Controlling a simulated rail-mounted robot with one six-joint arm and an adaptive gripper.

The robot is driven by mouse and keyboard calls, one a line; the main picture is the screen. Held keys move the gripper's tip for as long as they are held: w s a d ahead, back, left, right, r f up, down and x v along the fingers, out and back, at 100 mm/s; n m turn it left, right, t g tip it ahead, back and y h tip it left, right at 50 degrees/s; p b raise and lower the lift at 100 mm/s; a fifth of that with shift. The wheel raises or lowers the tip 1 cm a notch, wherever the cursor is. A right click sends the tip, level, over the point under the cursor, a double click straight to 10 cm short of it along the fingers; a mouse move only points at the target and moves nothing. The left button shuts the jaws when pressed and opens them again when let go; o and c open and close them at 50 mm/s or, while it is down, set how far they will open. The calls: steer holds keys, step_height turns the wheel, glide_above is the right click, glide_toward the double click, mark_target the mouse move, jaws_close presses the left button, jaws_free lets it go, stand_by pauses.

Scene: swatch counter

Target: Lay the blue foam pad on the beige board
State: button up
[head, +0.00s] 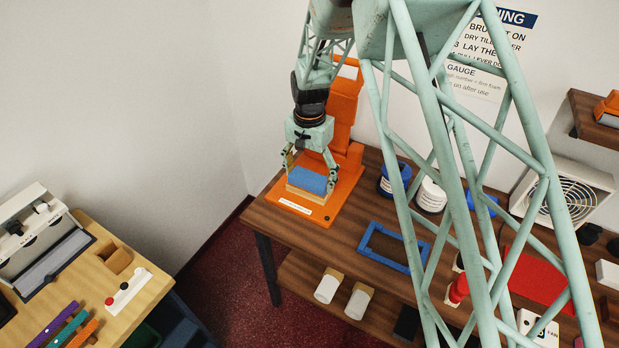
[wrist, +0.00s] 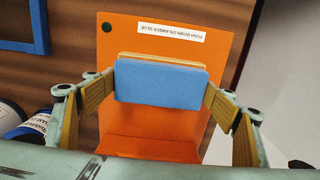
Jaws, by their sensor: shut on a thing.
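The blue foam pad (head: 307,180) sits level between the fingertips of my gripper (head: 310,173), above the beige board (head: 300,193) on the orange press base. In the wrist view the pad (wrist: 160,83) is gripped at its two short ends by my gripper (wrist: 160,88). A thin strip of the beige board (wrist: 165,56) shows past the pad's upper long edge; the pad hides the rest. The pad lies over the board, nearly lined up with it. I cannot tell whether they touch.
The orange press (head: 343,105) rises right behind my gripper, and its base (wrist: 205,70) carries a white label. To the right on the wooden counter are a blue frame (head: 367,252), a blue jar (head: 393,178) and a white jar (head: 431,195).

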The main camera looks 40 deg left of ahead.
steer(key=shift+f, duration=0.3)
stand_by(0.5)
steer(key=o, duration=0.8)
steer(key=shift+r, duration=0.15)
step_height(320, 180, up, 12)
stand_by(0.5)
stand_by(0.6)
